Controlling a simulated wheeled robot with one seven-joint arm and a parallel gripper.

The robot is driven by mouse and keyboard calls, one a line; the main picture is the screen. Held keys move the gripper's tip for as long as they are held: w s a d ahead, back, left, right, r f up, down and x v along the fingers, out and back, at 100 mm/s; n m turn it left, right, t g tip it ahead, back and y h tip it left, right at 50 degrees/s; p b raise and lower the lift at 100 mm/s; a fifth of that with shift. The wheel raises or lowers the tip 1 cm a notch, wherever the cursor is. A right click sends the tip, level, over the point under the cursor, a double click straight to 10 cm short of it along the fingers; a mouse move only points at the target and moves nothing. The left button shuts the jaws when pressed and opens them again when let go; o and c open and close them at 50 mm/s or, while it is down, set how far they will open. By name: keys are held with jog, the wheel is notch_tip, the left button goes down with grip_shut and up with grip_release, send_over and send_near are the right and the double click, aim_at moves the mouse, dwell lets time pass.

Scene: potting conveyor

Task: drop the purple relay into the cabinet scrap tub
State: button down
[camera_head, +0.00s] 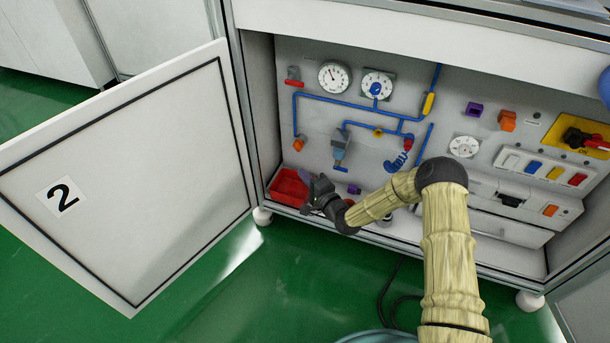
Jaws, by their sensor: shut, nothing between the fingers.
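The red scrap tub (284,181) stands on the cabinet floor at the left end, partly covered by my gripper. My gripper (313,190) is shut and empty, at the right side of the tub near the cabinet's front edge. Whether it touches the tub I cannot tell. A small purple block (354,189) sits low in the cabinet, just right of my gripper and apart from it. Another purple piece (474,109) with a dark middle is on the back panel at upper right. Which of the two is the relay I cannot tell. The inside of the tub is mostly hidden.
The cabinet door (130,190), marked 2, hangs open at left. An orange block (507,120), gauges (334,77), blue pipes (345,102) and a row of switches (540,168) fill the back panel. A dark cable (386,290) lies on the green floor.

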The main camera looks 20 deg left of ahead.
notch_tip(320, 180, down, 4)
jog(key=shift+r+b, duration=0.25)
jog(key=shift+b, duration=0.7)
jog(key=c, duration=2.2)
grip_release()
jog(key=c, duration=1.7)
grip_release()
jog(key=p+v, duration=0.8)
jog(key=v, duration=0.9)
jog(key=shift+s+d, duration=0.2)
